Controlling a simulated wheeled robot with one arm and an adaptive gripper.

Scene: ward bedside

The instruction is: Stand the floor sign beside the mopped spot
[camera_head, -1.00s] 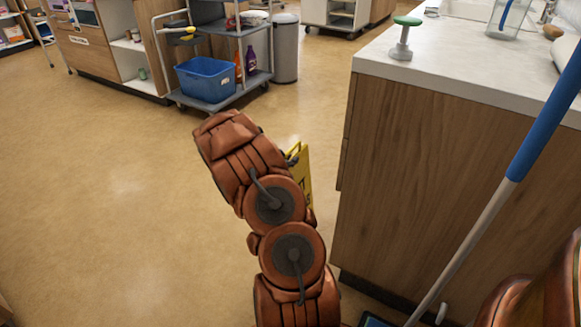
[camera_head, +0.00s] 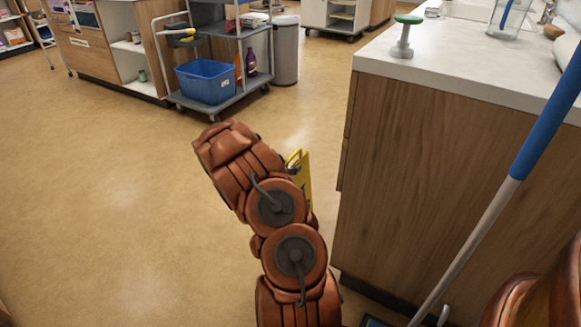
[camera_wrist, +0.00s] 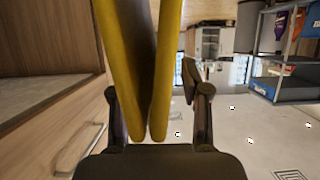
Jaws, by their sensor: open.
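The yellow floor sign (camera_head: 305,172) shows in the head view just right of my arm, which hides most of it. In the wrist view its yellow panels (camera_wrist: 168,55) come down between my fingers and nearly meet at their lower ends. My gripper (camera_wrist: 158,95) is open, with one finger on each side of the sign. A gap shows between the panels and the right finger. My gripper itself is hidden behind my arm in the head view. I cannot make out the mopped spot for certain; the floor shows only pale shiny patches.
A wood-sided counter (camera_head: 430,170) stands close on the right, with a blue-handled pole (camera_head: 545,120) in front. A grey cart (camera_head: 232,98) with a blue bin (camera_head: 206,80) stands at the back, beside a grey trash can (camera_head: 285,50). The floor (camera_head: 110,200) on the left is clear.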

